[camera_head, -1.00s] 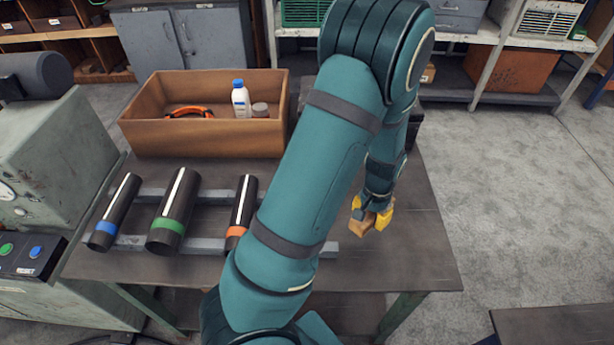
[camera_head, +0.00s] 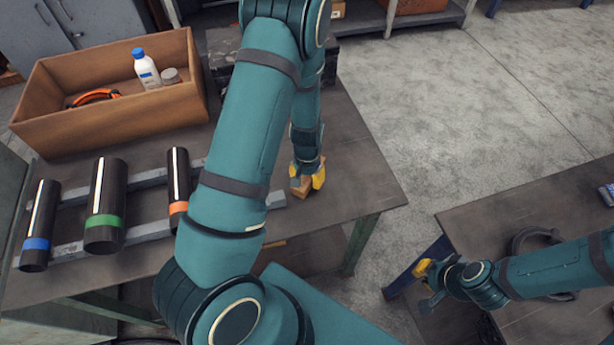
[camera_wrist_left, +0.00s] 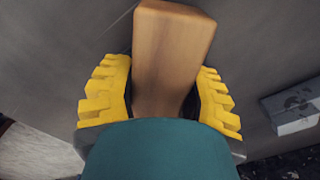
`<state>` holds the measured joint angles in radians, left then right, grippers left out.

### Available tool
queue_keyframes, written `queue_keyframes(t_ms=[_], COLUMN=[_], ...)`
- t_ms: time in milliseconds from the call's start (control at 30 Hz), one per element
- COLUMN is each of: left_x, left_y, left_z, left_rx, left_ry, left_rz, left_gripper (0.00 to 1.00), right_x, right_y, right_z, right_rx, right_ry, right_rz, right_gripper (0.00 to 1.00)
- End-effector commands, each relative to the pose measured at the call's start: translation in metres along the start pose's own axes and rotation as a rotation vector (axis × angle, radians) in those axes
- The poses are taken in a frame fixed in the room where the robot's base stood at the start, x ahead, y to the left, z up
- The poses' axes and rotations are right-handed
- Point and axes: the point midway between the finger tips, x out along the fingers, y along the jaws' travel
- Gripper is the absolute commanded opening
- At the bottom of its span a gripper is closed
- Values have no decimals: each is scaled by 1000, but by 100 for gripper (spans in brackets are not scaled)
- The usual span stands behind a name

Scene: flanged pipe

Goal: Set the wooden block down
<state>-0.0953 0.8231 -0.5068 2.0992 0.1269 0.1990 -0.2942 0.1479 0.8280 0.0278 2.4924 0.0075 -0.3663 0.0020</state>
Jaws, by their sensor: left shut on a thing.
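The wooden block (camera_head: 301,188) is a small light-brown piece at the right part of the workbench top (camera_head: 345,150). My left gripper (camera_head: 308,180) reaches down over it and is shut on it. In the left wrist view the block (camera_wrist_left: 174,45) sits between the yellow fingers of the left gripper (camera_wrist_left: 163,98), with its long end sticking out. The block is at or just above the bench top; I cannot tell whether it touches. My right gripper (camera_head: 430,275) is at the lower right, and its fingers are too small to read.
Black pipes with blue (camera_head: 40,220), green (camera_head: 106,205) and orange (camera_head: 178,190) bands lie across grey rails (camera_head: 148,232) left of my arm. A brown box (camera_head: 110,125) holds a white bottle (camera_head: 145,68). A second table (camera_head: 480,225) stands right, across a floor gap.

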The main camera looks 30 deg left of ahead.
Motion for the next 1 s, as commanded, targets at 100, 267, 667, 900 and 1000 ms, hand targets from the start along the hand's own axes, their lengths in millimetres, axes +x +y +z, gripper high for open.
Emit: queue_keyframes(t_ms=[100, 267, 667, 900, 1000], left_x=[-1, 2, 2, -17, -36], left_y=[0, 0, 0, 0, 0], left_z=[-1, 0, 0, -2, -2], left_rx=[0, 0, -1, -1, -1], left_ry=[2, 2, 2, 7, 7], left_rz=[0, 0, 0, -1, 0], left_gripper=[7, 7, 76, 76, 76], right_x=[0, 3, 2, -3, -6], right_y=[0, 1, 1, -1, -2], right_z=[0, 0, 0, 0, -1], right_rx=[0, 0, 0, 0, 0], right_ry=[0, 0, 0, 0, 0], right_rz=[0, 0, 0, 0, -1], right_gripper=[0, 0, 0, 0, 0])
